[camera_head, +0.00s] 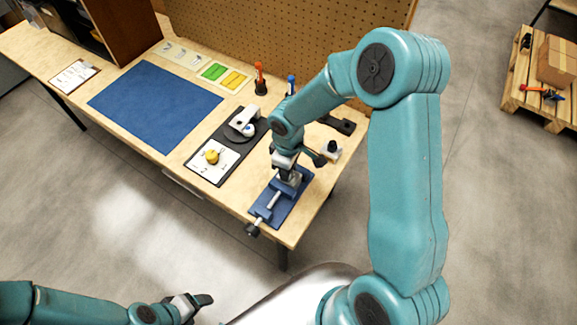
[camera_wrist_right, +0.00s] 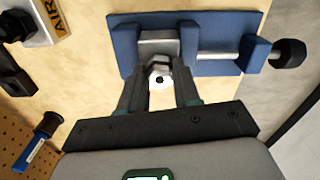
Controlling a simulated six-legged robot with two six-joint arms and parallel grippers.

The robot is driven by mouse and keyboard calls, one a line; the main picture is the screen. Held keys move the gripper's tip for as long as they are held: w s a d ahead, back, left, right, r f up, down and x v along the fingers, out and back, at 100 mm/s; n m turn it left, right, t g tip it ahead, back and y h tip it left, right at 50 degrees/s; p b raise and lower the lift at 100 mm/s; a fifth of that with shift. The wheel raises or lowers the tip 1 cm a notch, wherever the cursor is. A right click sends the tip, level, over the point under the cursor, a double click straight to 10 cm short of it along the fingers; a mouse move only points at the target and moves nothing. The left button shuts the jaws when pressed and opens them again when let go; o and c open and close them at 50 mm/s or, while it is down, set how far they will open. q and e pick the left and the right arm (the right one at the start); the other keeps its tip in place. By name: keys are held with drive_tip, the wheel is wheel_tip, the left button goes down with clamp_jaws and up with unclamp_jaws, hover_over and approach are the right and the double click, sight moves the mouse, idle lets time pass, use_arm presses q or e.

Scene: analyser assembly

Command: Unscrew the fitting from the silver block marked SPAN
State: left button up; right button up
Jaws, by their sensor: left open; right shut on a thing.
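A blue vise (camera_head: 268,206) stands at the table's front right corner. In the right wrist view the vise (camera_wrist_right: 212,68) has a silver block (camera_wrist_right: 158,44) between its jaws; I cannot read a SPAN mark on it. A small metal fitting with a white ring and dark hole (camera_wrist_right: 160,80) sits at the block's near side. My right gripper (camera_wrist_right: 160,92) is shut on the fitting, one finger on each side. In the head view my right gripper (camera_head: 287,168) is over the vise and hides most of the block. My left gripper (camera_head: 196,304) is open and empty, off the table.
Another silver block, marked AIR (camera_wrist_right: 42,22), lies near the vise. Orange (camera_head: 260,80) and blue-handled (camera_head: 291,84) tools stand behind. The blue mat (camera_head: 155,105) is clear.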

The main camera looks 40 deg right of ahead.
drive_tip(key=shift+a+r+n+p, duration=0.1)
drive_tip(key=shift+r+n+p, duration=0.1)
drive_tip(key=shift+n+p, duration=0.65)
drive_tip(key=shift+n, duration=0.75)
drive_tip(key=shift+f+n, duration=0.2)
drive_tip(key=shift+n, duration=0.2)
drive_tip(key=shift+r+n+p, duration=0.25)
drive_tip(key=shift+n+p, duration=0.5)
drive_tip(key=shift+n, duration=0.15)
drive_tip(key=shift+s+n, duration=0.1)
drive_tip(key=shift+n, duration=0.5)
drive_tip(key=shift+f+n+p, duration=0.1)
drive_tip(key=shift+n+p, duration=0.25)
drive_tip(key=shift+n, duration=0.05)
drive_tip(key=shift+f, duration=0.15)
